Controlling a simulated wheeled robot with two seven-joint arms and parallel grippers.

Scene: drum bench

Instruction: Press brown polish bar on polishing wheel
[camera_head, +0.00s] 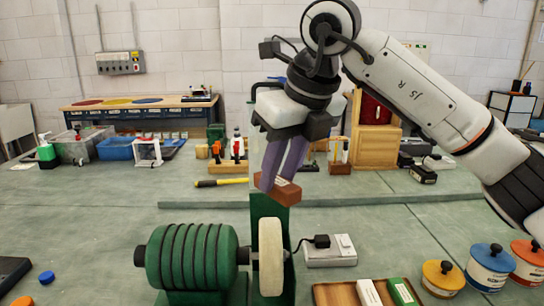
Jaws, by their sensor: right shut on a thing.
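The polishing wheel (270,257) is a pale disc on the right end of the green ribbed motor (192,256), upright on the bench. My right gripper (277,183) comes down from the top right. It is shut on the brown polish bar (284,192), which is tilted at its fingertips. The bar is just above the wheel in the picture, in front of a green upright post. A gap shows between the bar and the wheel's top edge. My left gripper is not in view.
A power box (330,251) with a plug sits right of the wheel. A wooden tray (335,294) with bars lies at the front. Lidded pots (489,267) stand at the front right. A yellow-handled screwdriver (220,183) lies behind the motor. The bench at left is mostly clear.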

